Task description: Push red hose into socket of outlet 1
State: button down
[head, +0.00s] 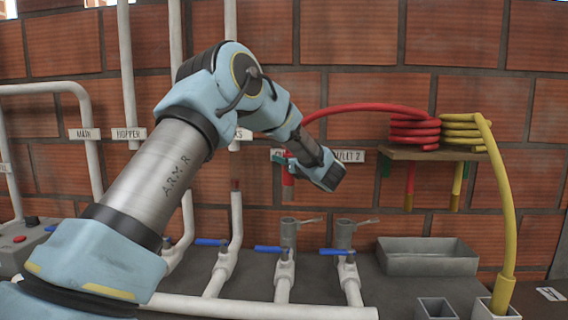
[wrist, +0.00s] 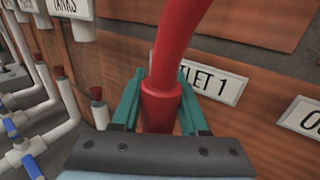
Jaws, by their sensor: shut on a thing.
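The red hose (head: 365,108) runs from its coil on the shelf, behind my arm, to my gripper (head: 288,167). In the wrist view the teal fingers of my gripper (wrist: 160,105) are shut on the hose's thicker red collar (wrist: 160,102). In the head view the hose end hangs down just below the fingers. The grey socket of outlet 1 (head: 289,233) stands below it, with a visible gap between. The OUTLET 1 sign (wrist: 213,84) is on the wall behind the hose; in the head view my arm partly covers it. The hose's lower tip is hidden in the wrist view.
A second grey socket (head: 344,235) stands to the right, under the OUTLET 2 sign. Blue-handled valves (head: 270,248) and white pipes (head: 237,215) are close by. A shelf (head: 400,154) holds the red and yellow coils. The yellow hose (head: 508,220) hangs into a square holder (head: 497,310).

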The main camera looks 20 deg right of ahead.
aim_at(284, 192)
jog(key=shift+f+b, duration=2.9)
jog(key=shift+b, duration=3)
jog(key=shift+f+b, duration=2.8)
jog(key=shift+b, duration=0.5)
jog(key=shift+c, duration=1.7)
grip_release()
